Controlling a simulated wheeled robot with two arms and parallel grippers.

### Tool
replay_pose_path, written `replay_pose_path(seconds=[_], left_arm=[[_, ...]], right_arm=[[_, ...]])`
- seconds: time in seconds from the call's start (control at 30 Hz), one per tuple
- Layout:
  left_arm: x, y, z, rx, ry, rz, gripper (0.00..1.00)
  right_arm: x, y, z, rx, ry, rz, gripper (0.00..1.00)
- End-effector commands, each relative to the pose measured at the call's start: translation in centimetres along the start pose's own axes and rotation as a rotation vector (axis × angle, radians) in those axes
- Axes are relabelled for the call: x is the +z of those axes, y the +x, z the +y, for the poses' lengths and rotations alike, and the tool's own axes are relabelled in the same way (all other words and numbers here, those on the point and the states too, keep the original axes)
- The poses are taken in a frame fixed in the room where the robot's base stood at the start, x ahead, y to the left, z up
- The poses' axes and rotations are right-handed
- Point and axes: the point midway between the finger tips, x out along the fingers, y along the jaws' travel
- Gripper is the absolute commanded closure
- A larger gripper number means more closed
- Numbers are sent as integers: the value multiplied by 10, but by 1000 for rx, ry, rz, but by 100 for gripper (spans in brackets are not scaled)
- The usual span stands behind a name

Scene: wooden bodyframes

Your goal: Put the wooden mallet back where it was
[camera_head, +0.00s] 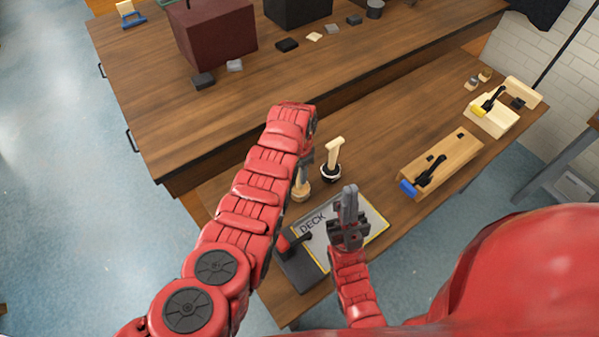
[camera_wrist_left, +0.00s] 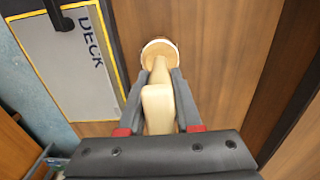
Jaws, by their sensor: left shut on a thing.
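The wooden mallet (camera_head: 301,190) is upright, its round head down at the table top and its pale handle up. In the left wrist view the handle (camera_wrist_left: 158,105) is between the fingers of my left gripper (camera_wrist_left: 155,95), and the round head (camera_wrist_left: 160,48) shows beyond it. My left gripper (camera_head: 306,160) is shut on the handle; my arm hides part of it in the head view. Whether the head touches the table is unclear. My right gripper (camera_head: 349,200) is empty above the DECK board (camera_head: 374,222); its finger gap is not clear.
A second wooden-handled tool (camera_head: 333,158) with a dark round base stands just right of the mallet. A wooden block with a black-and-blue tool (camera_head: 440,165) lies further right. A second bench (camera_head: 150,100) with boxes stands behind. Table between block and handles is clear.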

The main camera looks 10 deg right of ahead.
Motion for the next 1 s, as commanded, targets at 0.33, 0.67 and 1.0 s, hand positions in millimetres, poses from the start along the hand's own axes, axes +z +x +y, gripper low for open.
replay_pose_path(seconds=[0.33,0.67,1.0], left_arm=[[0,3,0,1,0,-1,37],[0,-2,0,0,-1,0,37],[0,-35,-1,-3,-1,3,37]], right_arm=[[0,-3,0,0,0,0,100],[0,0,0,0,0,0,100],[2,-14,-1,0,0,0,100]])
